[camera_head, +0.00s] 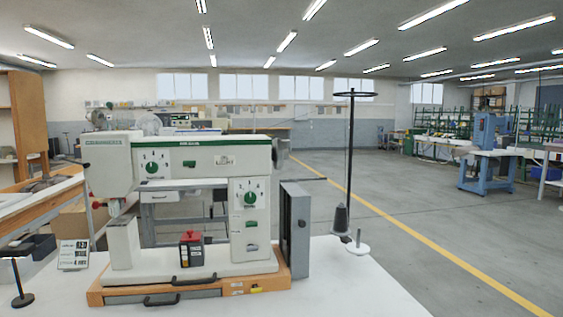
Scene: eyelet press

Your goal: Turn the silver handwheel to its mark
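A white and green press machine (200,160) stands on a wooden base (110,295) on the white table (350,290). A small grey part (282,147) at the right end of the machine's upper arm looks like the silver handwheel seen nearly edge-on. I cannot make out its mark or its angle. Two green dials face me, one on the upper arm (152,167) and one on the right column (250,197). Neither of my grippers is in view.
A dark grey box (294,230) stands right of the machine, and a thread stand with a tall black pole (350,170) is farther right. A red-topped black container (191,248) sits at the machine's front. The table's right front is clear.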

